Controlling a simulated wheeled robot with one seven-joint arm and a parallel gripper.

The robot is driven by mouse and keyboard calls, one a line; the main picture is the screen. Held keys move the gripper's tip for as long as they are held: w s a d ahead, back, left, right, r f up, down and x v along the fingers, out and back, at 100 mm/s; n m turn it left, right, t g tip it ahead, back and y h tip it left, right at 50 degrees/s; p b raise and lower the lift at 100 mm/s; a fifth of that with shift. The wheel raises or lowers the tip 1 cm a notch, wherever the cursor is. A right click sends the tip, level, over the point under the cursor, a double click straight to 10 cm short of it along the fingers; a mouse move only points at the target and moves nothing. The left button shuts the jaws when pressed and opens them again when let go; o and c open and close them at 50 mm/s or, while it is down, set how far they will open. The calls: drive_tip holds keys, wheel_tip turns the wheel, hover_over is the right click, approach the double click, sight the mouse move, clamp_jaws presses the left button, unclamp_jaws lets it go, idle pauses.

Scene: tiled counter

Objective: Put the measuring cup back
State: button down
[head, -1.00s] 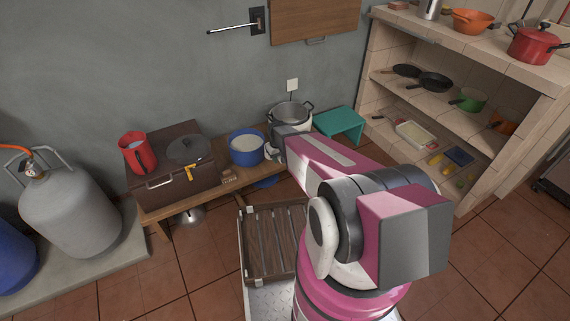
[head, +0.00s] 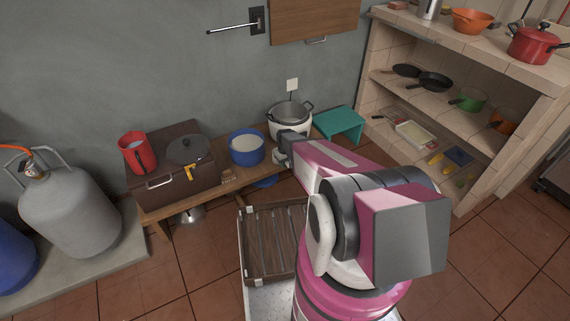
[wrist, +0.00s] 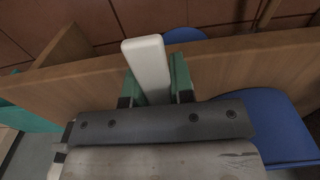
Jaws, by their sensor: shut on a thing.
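My gripper (head: 280,158) is at the bench's front edge, between the blue pot and the white pot in the head view. In the wrist view its green-padded fingers (wrist: 160,88) are shut on a white, bar-shaped thing (wrist: 148,62). The rest of this thing is hidden, so I cannot tell from its shape whether it is the measuring cup. A red jug (head: 133,152) with a pale inside stands on the brown box at the left. No other clear measuring cup shows.
The wooden bench (head: 222,186) carries the brown box (head: 165,185), blue pot (head: 246,148) and white pot (head: 290,127). A teal stool (head: 340,121) stands right of it. Tiled shelves (head: 460,65) with pans are at the right. A slatted wooden crate (head: 273,240) lies nearer me.

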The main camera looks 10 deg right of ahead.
drive_tip(key=c, duration=1)
unclamp_jaws()
drive_tip(key=shift+f, duration=0.1)
wheel_tip(320, 180, up, 12)
drive_tip(key=shift+s+r, duration=0.1)
drive_tip(key=shift+s, duration=0.05)
drive_tip(key=s+r+m, duration=0.1)
drive_tip(key=s+r, duration=0.4)
drive_tip(key=s+r+m, duration=0.1)
drive_tip(key=s+r, duration=0.4)
drive_tip(key=s, duration=0.1)
drive_tip(key=s+r+m, duration=0.1)
drive_tip(key=s+r, duration=0.4)
drive_tip(key=s, duration=0.1)
drive_tip(key=shift+s+r+m, duration=0.1)
drive_tip(key=shift+s+m, duration=0.1)
drive_tip(key=shift+m, duration=0.1)
